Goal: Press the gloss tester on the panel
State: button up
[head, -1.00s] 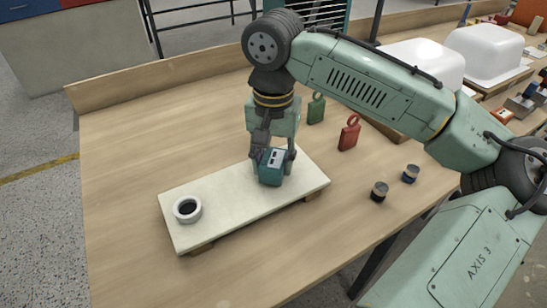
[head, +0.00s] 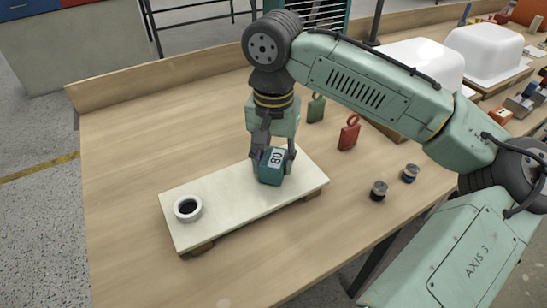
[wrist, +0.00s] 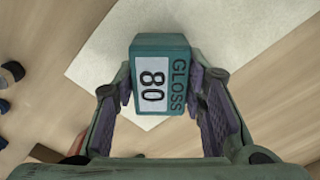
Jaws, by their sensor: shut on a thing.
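The gloss tester (head: 270,168) is a teal block with a white display on top. It stands upright on the right half of the pale panel (head: 225,205) and appears to touch it. In the wrist view the tester (wrist: 178,62) is marked GLOSS and its display reads 80. My gripper (head: 272,158) is shut on the tester, one finger on each side, from above. In the wrist view the gripper's purple pads (wrist: 162,92) flank the block. The tester's underside is hidden.
A green tag (head: 316,108), a red tag (head: 349,133) and two small jars (head: 379,191) (head: 410,173) are to the right. White tub shells (head: 484,54) stand at the back right. The table's left side is clear.

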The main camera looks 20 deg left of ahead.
aim_at(273, 157)
jog(key=shift+r+p, duration=3.5)
jog(key=shift+f, duration=0.1)
